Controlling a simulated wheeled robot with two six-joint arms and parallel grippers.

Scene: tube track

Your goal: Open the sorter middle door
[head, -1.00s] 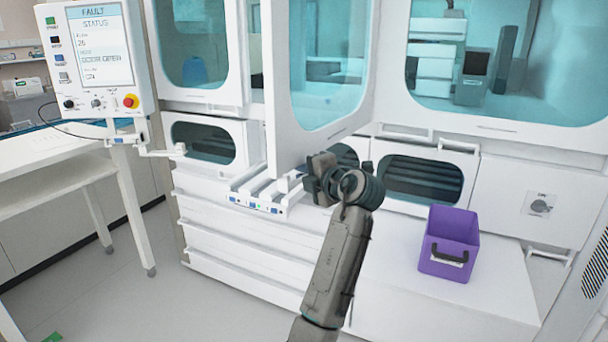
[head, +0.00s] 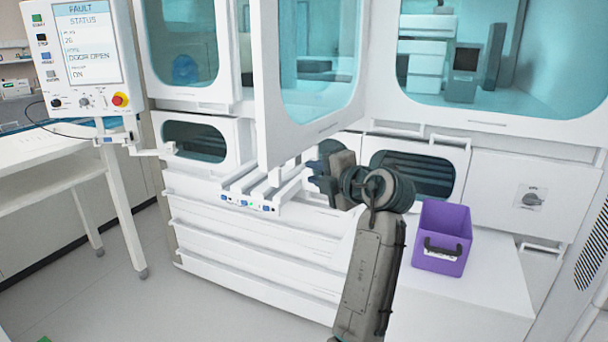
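The sorter's middle door (head: 266,90) is a white-framed panel with a teal window, in the upper middle of the head view. It stands swung outward from the cabinet front, with its near edge towards me.
A white rail tray (head: 250,204) juts out below the door. A purple bin (head: 443,222) stands on the white ledge at right. The control panel (head: 84,55) at left reads FAULT and DOOR OPEN. Closed windowed doors (head: 183,45) flank the middle door.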

